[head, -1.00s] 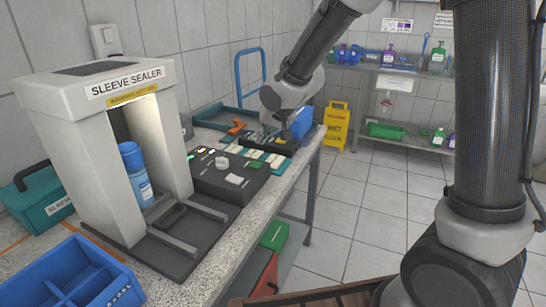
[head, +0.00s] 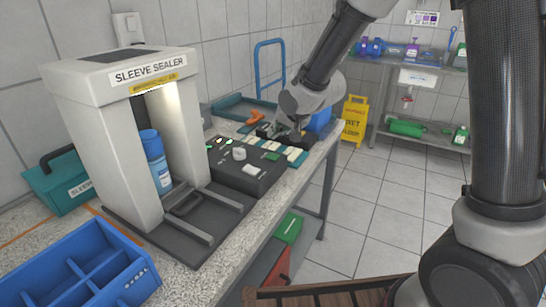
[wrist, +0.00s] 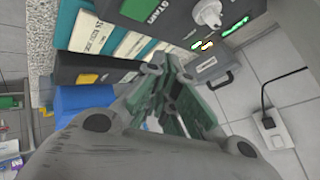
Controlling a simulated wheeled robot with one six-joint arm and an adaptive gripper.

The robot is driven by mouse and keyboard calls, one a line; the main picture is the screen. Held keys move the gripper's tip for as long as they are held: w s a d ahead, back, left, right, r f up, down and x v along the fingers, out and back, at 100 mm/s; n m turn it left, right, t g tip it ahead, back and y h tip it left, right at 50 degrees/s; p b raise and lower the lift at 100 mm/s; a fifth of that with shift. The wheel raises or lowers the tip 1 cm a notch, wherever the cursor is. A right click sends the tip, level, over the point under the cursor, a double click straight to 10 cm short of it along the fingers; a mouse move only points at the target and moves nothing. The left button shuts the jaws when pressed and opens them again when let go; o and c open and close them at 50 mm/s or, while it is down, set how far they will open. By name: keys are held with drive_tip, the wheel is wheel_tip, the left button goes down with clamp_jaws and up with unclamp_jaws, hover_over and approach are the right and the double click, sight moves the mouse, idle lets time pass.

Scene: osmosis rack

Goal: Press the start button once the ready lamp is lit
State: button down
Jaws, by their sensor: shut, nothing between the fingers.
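The sleeve sealer (head: 85,140) is a pale arch on a dark base, with a blue-capped bottle (head: 158,165) inside. A dark control box (head: 228,172) stands beside it on the bench, carrying a white knob (head: 239,154), a green patch (head: 271,156) and small lights. In the wrist view the knob (wrist: 207,13) is near a lit green bar (wrist: 236,25) and small glowing green and orange marks (wrist: 202,44). My gripper (head: 292,138) is shut and empty beyond the box, above the bench's far end.
A blue divided tray (head: 90,270) is at the front left, and a teal case (head: 62,182) is behind the sealer. A yellow wet-floor sign (head: 355,122) and a shelf (head: 425,66) stand beyond the bench.

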sight(276, 155)
drive_tip(key=shift+f, duration=2.4)
drive_tip(key=shift+f, duration=0.4)
drive_tip(key=shift+f, duration=0.35)
drive_tip(key=shift+r, duration=0.1)
idle(0.3)
drive_tip(key=shift+r, duration=0.7)
drive_tip(key=shift+r, duration=2.5)
